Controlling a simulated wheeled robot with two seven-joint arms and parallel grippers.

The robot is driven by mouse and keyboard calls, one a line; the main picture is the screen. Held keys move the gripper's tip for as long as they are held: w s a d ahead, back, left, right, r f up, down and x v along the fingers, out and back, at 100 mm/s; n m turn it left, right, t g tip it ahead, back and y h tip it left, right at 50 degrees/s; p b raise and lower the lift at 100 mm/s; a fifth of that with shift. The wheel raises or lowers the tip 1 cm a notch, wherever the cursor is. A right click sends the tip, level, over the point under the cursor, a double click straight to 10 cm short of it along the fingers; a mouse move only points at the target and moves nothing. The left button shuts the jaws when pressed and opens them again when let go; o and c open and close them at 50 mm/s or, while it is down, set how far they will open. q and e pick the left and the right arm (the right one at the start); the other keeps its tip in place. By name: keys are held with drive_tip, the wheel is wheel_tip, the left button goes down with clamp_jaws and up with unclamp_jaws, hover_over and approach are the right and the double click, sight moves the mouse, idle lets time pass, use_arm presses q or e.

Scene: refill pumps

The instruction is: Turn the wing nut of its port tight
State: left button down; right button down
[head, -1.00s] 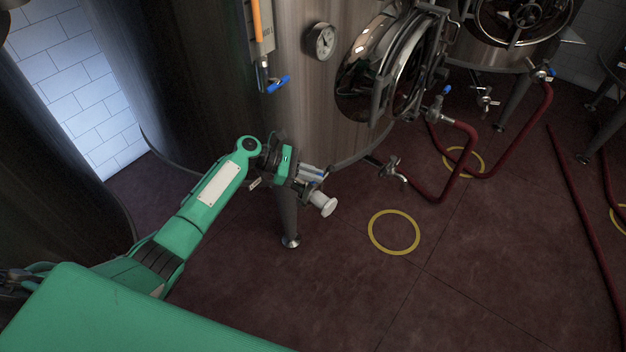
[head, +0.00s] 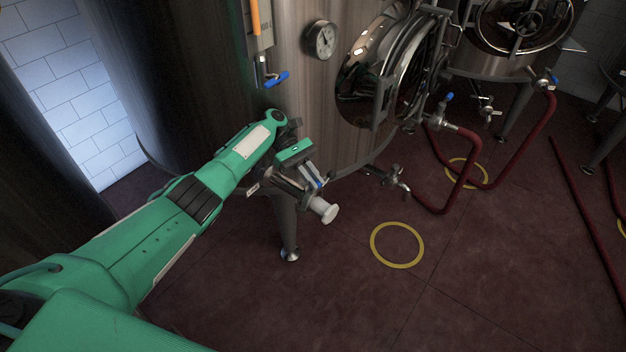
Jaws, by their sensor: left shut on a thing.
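My left gripper (head: 314,182) is at the end of the green arm, low in front of the large steel tank (head: 290,90). Its fingers are shut at the port, just behind a pale round end piece (head: 325,211) that points down and to the right. The wing nut is too small and too covered by the fingers to make out; the grip is at its place on the port. My right gripper is not in view.
A tank leg (head: 287,232) stands just below the gripper. A blue-handled valve (head: 275,79) and a gauge (head: 322,41) are above. An outlet valve (head: 396,178) and red hoses (head: 465,170) lie to the right. The floor around the yellow ring (head: 397,245) is clear.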

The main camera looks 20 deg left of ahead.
use_arm(q)
drive_tip(key=shift+f+m+g+y, duration=0.15)
drive_tip(key=shift+m+g+y, duration=0.25)
drive_tip(key=shift+m+g, duration=0.15)
idle(0.4)
drive_tip(key=c, duration=1.5)
unclamp_jaws()
drive_tip(key=shift+n+t+h, duration=0.3)
drive_tip(key=shift+n+t, duration=0.05)
drive_tip(key=shift+t, duration=0.2)
